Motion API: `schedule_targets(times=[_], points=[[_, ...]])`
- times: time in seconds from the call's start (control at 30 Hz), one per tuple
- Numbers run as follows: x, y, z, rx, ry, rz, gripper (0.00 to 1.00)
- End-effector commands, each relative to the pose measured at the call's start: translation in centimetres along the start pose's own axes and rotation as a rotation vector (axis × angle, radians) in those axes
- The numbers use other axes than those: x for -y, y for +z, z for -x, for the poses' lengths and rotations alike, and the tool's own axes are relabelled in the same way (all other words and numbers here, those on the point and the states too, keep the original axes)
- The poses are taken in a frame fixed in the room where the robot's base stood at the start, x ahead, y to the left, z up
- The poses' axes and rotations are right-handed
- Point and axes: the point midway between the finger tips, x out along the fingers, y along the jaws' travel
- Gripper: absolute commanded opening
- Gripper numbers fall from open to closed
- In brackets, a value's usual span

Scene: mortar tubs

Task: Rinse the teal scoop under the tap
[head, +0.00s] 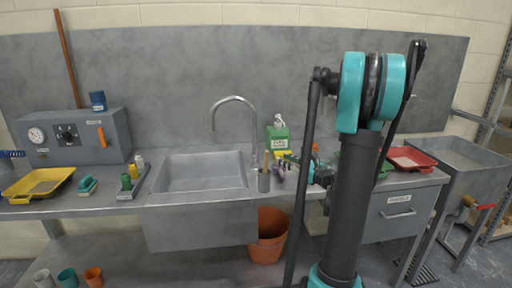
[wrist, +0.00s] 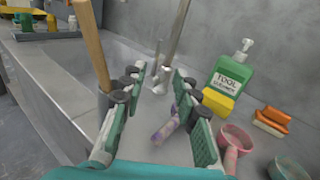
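The steel tap (head: 236,101) stands behind the grey sink basin (head: 200,187) in the head view. In the wrist view its post (wrist: 178,38) rises beyond my fingers. My gripper (wrist: 155,82) is open, with a clear gap between its green-padded fingers. A teal round rim (wrist: 290,169) is cut off at the bottom right corner of the wrist view; it may be the teal scoop, but I cannot tell. A pink scoop-like cup (wrist: 237,138) lies just above it, right of my fingers. In the head view my arm hides that part of the counter.
A mottled purple object (wrist: 164,131) lies on the counter, seen between my fingers. A grey holder (head: 264,182) with a wooden handle stands close to my left finger. A green soap bottle (wrist: 230,80), yellow sponge (wrist: 217,103) and orange brush (wrist: 271,120) stand behind.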

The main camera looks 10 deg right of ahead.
Motion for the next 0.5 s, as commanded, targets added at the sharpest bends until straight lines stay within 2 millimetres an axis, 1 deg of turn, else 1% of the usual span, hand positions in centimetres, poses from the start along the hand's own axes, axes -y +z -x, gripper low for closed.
schedule_targets(times=[0.17,0.5], points=[[-0.2,0.0,-2.3,0.0,0.006,0.0,0.3],[-0.3,0.0,-9.0,-0.001,0.007,0.002,0.3]])
